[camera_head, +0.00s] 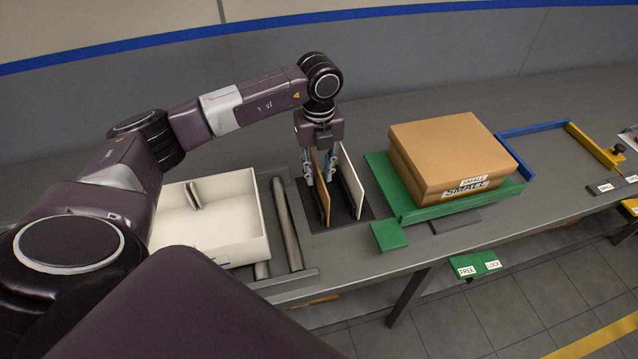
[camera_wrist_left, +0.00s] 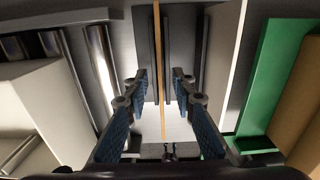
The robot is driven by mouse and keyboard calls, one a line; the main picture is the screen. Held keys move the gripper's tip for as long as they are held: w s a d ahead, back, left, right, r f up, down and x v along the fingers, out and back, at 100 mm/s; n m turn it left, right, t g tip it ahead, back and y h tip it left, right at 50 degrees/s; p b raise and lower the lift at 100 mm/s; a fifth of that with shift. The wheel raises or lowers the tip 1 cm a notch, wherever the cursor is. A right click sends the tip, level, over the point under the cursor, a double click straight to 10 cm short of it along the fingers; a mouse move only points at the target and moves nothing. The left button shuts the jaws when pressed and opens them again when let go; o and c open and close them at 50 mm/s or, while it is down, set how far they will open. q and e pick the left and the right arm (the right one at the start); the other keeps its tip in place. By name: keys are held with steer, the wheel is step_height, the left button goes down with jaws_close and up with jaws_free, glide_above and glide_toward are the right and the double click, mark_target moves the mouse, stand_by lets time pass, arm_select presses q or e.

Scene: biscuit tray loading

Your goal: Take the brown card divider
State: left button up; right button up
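The brown card divider (camera_head: 321,196) stands upright in a dark slotted holder (camera_head: 350,222) in the head view. In the left wrist view the divider (camera_wrist_left: 157,50) shows edge-on as a thin tan line. My left gripper (camera_head: 319,180) points down over it, one finger on each side. In the left wrist view the gripper (camera_wrist_left: 160,76) is open, with a visible gap between each fingertip and the card. A white divider (camera_head: 352,186) stands in the same holder, to the right. My right gripper is not in view.
A white tray (camera_head: 258,246) with a small piece inside lies left, by metal rollers (camera_head: 287,225). A brown box labelled SMALL (camera_head: 450,150) sits right on a green platform (camera_head: 383,185). Blue (camera_head: 530,133) and yellow (camera_head: 592,145) guides stand farther right.

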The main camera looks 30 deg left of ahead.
arm_select(q)
steer(key=shift+c, duration=3.2)
jaws_close()
steer(key=shift+r, duration=0.1)
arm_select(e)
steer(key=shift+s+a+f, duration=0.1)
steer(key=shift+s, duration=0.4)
